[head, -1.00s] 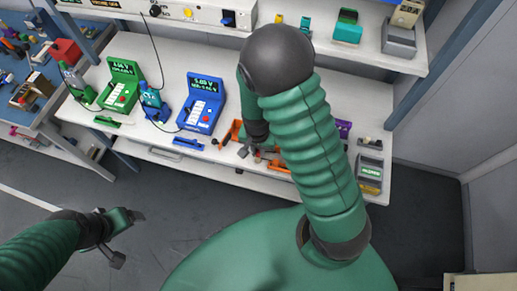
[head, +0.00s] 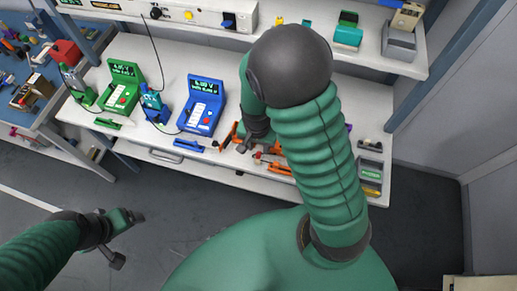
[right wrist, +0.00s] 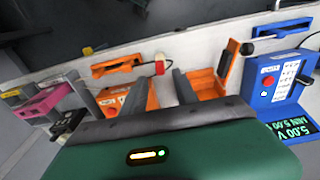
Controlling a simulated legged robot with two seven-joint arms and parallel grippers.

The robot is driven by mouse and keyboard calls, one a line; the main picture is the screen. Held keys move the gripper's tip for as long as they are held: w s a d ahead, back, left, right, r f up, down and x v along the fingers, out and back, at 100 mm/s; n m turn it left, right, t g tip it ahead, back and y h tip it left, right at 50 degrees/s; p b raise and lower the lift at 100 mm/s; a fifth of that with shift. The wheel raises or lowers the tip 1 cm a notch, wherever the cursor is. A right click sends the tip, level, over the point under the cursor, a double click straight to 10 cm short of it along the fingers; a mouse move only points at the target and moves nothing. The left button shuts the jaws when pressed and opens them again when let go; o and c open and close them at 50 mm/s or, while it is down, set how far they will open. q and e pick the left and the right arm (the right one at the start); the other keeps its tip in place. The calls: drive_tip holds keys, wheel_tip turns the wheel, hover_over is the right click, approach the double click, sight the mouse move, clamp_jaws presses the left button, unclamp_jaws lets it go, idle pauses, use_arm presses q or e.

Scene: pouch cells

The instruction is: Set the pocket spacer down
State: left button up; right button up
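My right gripper (head: 246,148) is low over the white bench, beside orange fixtures. In the right wrist view its two dark fingers (right wrist: 162,80) stand apart, with nothing visibly held between them. A small white and red piece (right wrist: 160,64) shows just beyond the fingertips; I cannot tell whether it is the pocket spacer. An orange block (right wrist: 112,100) is left of the fingers and an orange tray-like fixture (right wrist: 205,86) is right of them. My left gripper (head: 130,236) is open and empty over the floor, away from the bench.
A blue meter (head: 205,103) and a green meter (head: 120,88) stand left on the bench (head: 165,65). An orange holder (right wrist: 118,66) lies near the bench edge in the right wrist view. A shelf (head: 300,38) runs above. My right arm hides part of the bench.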

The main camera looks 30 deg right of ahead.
sight(258, 156)
drive_tip(key=s+a+r+n+t, duration=0.1)
drive_tip(key=s+a+r+n, duration=0.1)
drive_tip(key=r+n, duration=0.3)
drive_tip(key=s+a+r+n+t, duration=0.1)
drive_tip(key=s+a+r+n, duration=0.1)
drive_tip(key=r+n, duration=0.3)
drive_tip(key=shift+s+a+r+y+p, duration=0.15)
drive_tip(key=shift+s+r+y+p, duration=0.15)
drive_tip(key=shift+p, duration=0.15)
